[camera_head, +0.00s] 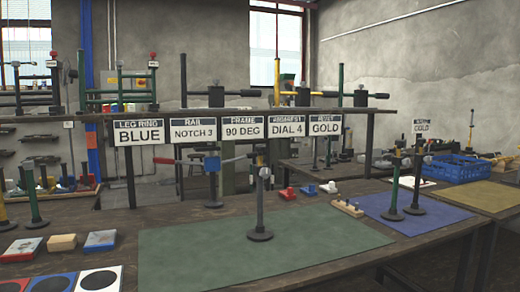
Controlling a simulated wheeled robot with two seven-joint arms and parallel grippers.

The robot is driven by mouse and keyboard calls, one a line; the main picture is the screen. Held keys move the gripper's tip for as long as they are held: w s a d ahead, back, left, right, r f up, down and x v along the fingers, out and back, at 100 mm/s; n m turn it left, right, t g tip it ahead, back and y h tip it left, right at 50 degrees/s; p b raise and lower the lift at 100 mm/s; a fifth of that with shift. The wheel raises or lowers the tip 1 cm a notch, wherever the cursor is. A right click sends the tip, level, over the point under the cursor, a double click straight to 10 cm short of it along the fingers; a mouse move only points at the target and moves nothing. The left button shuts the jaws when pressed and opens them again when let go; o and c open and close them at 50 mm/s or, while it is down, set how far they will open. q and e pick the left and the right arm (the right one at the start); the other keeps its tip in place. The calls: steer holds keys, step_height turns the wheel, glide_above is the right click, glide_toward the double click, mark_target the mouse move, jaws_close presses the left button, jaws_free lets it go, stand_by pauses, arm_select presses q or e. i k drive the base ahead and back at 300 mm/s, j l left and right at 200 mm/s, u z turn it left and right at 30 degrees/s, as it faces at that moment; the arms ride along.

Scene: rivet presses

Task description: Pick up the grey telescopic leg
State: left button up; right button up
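A grey telescopic leg (261,208) stands upright on its round dark base on the green mat (190,250), near the middle of the view. Its top overlaps the dark shapes behind it, so its upper end is hard to make out. A dark grey leg (417,178) and a green leg (393,185) stand side by side on the blue mat (440,215) to the right. Neither of my grippers is in view.
Another green leg (31,192) stands at the far left. A blue crate (455,169) stands at the right. The green mat around the grey leg is clear.

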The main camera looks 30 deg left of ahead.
mark_target(260, 234)
steer(key=i+l, duration=0.2)
steer(key=i, duration=0.2)
steer(key=i+l, duration=0.15)
steer(key=i, duration=0.2)
steer(key=i+l, duration=0.2)
steer(key=i, duration=0.2)
steer(key=u, duration=1.85)
